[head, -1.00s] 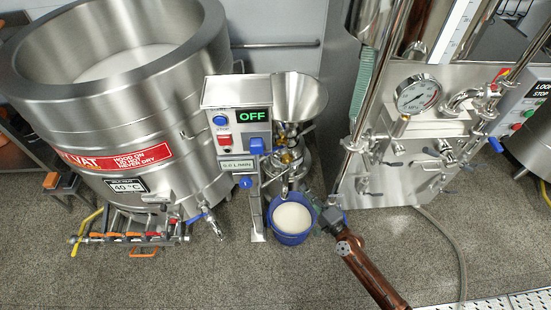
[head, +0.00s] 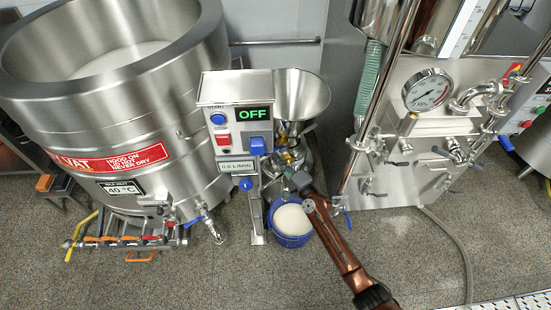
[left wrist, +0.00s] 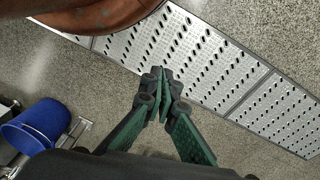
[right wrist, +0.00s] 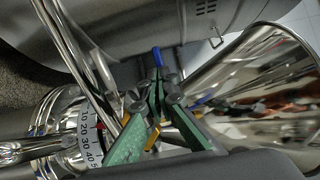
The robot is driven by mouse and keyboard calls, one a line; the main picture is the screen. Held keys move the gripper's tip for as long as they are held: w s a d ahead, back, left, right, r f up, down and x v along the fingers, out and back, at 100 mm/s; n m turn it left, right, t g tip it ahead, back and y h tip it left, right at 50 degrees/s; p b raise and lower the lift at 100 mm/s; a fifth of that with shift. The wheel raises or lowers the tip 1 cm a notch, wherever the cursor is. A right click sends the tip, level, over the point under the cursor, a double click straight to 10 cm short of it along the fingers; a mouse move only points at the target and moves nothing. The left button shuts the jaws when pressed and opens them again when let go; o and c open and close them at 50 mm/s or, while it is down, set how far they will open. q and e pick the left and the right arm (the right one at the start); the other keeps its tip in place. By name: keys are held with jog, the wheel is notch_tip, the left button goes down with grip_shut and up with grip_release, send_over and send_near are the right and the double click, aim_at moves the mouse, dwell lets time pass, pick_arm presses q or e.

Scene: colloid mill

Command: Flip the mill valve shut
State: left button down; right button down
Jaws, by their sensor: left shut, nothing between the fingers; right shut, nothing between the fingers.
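The colloid mill stands in the middle of the head view, with a steel hopper (head: 303,92) and a control box (head: 232,88) whose display reads OFF. My right gripper (head: 290,170) is at the mill body below the hopper and hides part of it. In the right wrist view its green fingers (right wrist: 157,88) are shut and empty. A blue lever (right wrist: 157,57), apparently the mill valve's handle, shows just beyond the fingertips; contact cannot be told. My left gripper (left wrist: 162,78) is shut and empty over the floor, away from the mill.
A blue bucket (head: 290,240) with pale contents stands under the mill and my right arm. A large steel vat (head: 195,110) is close on the left. A steel machine with a pressure gauge (head: 427,90) is on the right. A perforated metal strip (left wrist: 180,60) lies on the floor.

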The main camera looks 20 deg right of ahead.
pick_arm(q)
jog(key=shift+w+d+f, duration=0.2)
jog(key=shift+w+f, duration=0.05)
pick_arm(e)
jog(key=shift+w+a, duration=0.15)
jog(key=shift+w, duration=0.2)
jog(key=shift+w, duration=0.1)
